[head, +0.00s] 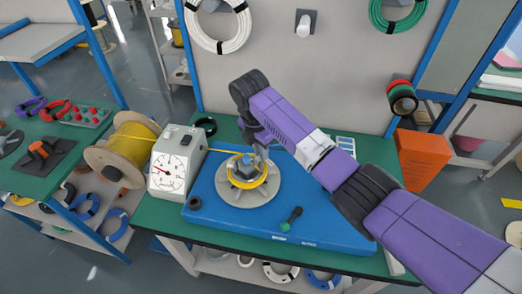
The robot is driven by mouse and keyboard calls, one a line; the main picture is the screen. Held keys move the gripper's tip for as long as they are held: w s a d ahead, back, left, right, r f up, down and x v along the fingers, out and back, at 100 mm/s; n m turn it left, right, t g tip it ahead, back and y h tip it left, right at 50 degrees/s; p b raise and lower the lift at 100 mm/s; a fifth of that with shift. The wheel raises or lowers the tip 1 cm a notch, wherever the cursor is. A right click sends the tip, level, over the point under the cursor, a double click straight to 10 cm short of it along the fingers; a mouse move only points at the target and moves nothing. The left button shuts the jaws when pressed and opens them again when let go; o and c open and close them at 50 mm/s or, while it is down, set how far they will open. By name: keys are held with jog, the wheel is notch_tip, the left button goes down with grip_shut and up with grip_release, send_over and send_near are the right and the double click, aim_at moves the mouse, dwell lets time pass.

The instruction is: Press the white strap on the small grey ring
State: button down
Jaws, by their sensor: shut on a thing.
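My gripper (261,158) is low over the grey round plate (228,190) on the blue board. It is shut at the upper right of the yellow cable coil (265,185), apparently on the cable, but the fingers are small and partly hidden. The coil lies around a blue-grey hub (243,171) at the plate's middle. I cannot make out a white strap.
A yellow cable spool (128,150) stands left of a white dial box (172,172); cable runs from there to the plate. A green-handled tool (291,218) lies on the blue board (330,225). An orange bin (422,160) stands right. My arm spans the right side.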

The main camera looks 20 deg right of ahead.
jog(key=shift+s+f, duration=0.1)
jog(key=shift+f, duration=0.05)
dwell(0.8)
jog(key=c, duration=1.3)
grip_release()
notch_tip(320, 180, up, 8)
jog(key=p, duration=0.7)
jog(key=shift+p, duration=0.35)
